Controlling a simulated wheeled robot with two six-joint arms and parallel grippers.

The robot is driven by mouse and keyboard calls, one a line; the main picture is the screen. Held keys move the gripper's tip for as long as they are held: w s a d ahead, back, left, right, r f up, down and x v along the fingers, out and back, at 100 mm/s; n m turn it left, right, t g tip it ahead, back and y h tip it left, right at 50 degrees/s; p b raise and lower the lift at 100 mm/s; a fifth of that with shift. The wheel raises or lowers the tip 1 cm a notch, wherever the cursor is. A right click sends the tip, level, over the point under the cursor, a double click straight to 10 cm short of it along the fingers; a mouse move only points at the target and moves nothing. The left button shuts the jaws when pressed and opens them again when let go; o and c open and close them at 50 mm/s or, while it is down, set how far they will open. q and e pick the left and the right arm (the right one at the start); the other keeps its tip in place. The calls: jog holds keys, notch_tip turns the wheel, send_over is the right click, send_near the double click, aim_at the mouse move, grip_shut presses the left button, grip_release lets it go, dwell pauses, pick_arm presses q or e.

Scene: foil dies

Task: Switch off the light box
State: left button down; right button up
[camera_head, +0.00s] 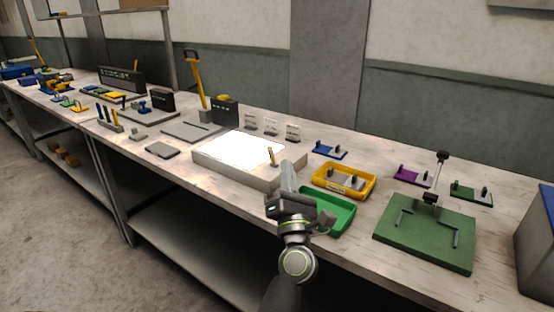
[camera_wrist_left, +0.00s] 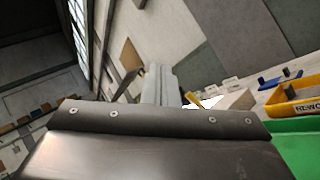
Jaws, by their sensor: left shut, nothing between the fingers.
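The light box (camera_head: 236,150) sits on the bench with its top panel glowing bright white. A small tan lever (camera_head: 271,156) stands tilted on its right end; it also shows in the left wrist view (camera_wrist_left: 194,100). My left gripper (camera_head: 287,172) is shut and empty, at the box's front right corner, its fingers pointing up in the picture. In the left wrist view the shut fingers (camera_wrist_left: 160,84) show just left of the lever, with a gap between them. I cannot tell whether the fingers touch the box. My right gripper is in neither view.
A green tray (camera_head: 343,226) and a yellow tray (camera_head: 322,181) lie right of my gripper. A green fixture plate (camera_head: 400,252) stands further right. A grey plate (camera_head: 162,150) lies left of the box, with bare bench around it.

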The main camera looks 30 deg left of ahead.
pick_arm(q)
jog(key=w+f+n+g+h, duration=0.1)
jog(key=w+f+n+g, duration=0.3)
jog(key=n+g, duration=0.6)
jog(key=shift+w+d+f+n, duration=0.35)
jog(key=shift+f+n, duration=0.3)
jog(key=shift+n, duration=0.25)
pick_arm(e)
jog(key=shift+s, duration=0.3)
